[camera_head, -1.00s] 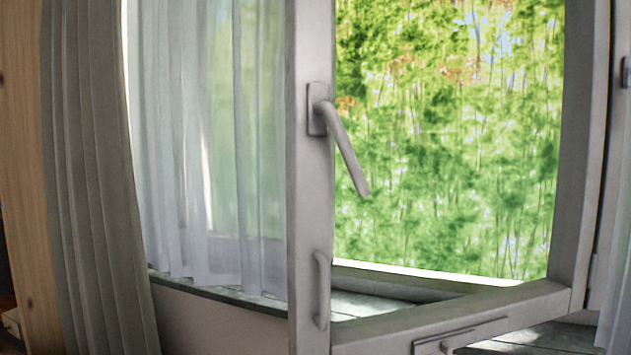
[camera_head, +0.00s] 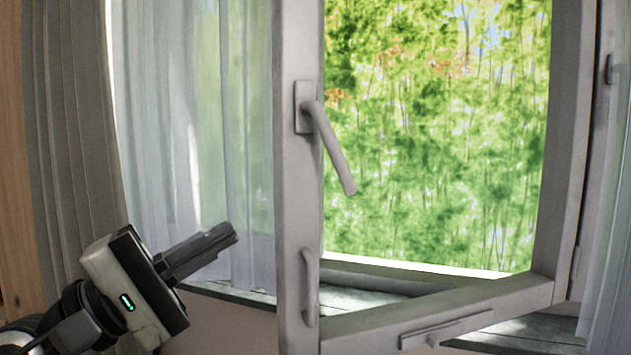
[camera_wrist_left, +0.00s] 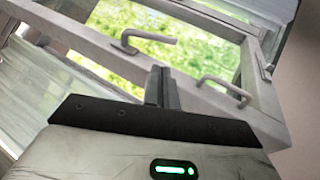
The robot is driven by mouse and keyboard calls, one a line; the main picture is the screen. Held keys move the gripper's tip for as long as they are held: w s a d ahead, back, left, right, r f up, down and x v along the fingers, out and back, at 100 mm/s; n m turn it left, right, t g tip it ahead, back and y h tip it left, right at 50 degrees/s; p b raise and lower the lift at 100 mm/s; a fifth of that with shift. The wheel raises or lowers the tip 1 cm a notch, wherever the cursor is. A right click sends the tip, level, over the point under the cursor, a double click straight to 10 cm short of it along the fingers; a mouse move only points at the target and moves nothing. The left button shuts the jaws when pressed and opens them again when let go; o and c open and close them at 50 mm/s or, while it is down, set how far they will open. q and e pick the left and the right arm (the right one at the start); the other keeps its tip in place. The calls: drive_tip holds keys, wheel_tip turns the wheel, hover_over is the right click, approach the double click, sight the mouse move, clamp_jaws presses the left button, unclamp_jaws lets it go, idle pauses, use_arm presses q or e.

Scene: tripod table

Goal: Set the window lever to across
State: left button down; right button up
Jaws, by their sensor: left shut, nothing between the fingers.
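The grey window lever (camera_head: 331,150) sits on the upright frame member of the open window sash (camera_head: 298,200). It slants down and to the right from its base plate. My left gripper (camera_head: 233,234) is shut and empty, to the left of the sash and lower than the lever, apart from both. In the left wrist view the lever (camera_wrist_left: 150,40) lies beyond the shut fingers (camera_wrist_left: 162,70), a little to their left. My right gripper is not in view.
A fixed pull handle (camera_head: 310,288) is on the same upright below the lever. A white sheer curtain (camera_head: 185,120) and a grey curtain (camera_head: 70,150) hang behind my left gripper. A small latch (camera_head: 432,338) is on the sash's bottom rail.

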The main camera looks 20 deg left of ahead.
sight(336, 169)
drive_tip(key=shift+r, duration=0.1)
